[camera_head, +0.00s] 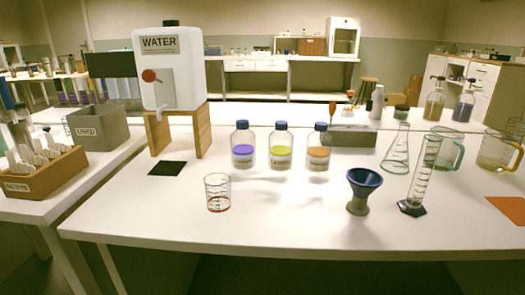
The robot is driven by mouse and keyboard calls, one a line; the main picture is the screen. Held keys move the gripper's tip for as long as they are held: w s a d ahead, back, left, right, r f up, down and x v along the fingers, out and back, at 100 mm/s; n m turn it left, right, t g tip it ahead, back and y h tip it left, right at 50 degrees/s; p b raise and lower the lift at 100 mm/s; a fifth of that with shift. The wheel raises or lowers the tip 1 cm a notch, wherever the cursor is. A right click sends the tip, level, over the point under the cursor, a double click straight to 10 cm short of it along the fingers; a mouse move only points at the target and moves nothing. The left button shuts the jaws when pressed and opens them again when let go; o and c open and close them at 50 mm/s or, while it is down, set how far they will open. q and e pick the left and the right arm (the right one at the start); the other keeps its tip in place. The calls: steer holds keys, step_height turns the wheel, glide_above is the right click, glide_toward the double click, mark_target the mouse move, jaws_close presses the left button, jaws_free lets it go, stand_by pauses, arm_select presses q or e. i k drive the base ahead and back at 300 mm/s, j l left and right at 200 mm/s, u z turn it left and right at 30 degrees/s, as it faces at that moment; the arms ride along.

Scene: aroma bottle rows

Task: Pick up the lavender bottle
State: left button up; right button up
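Three clear bottles with blue caps stand upright in a row on the white table (290,225). The left one holds purple liquid (243,155) and fits the lavender bottle by colour; I cannot read its label. The middle bottle holds yellow-green liquid (281,157) and the right bottle holds orange liquid (318,153). The bottles stand apart from each other, with nothing touching the purple one. Neither of my grippers shows in the head view.
A beaker (218,194) stands in front of the purple bottle. A funnel (359,197), a measuring cylinder (419,185) and a conical flask (396,150) stand to the right. A water tank (185,90) on a wooden stand is at the left. The table's front middle is clear.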

mark_target(242, 142)
steer(key=i+j+u, duration=0.25)
steer(key=i+j, duration=0.3)
steer(key=i+j+u, duration=0.25)
steer(key=i+j, duration=0.2)
steer(key=i, duration=0.1)
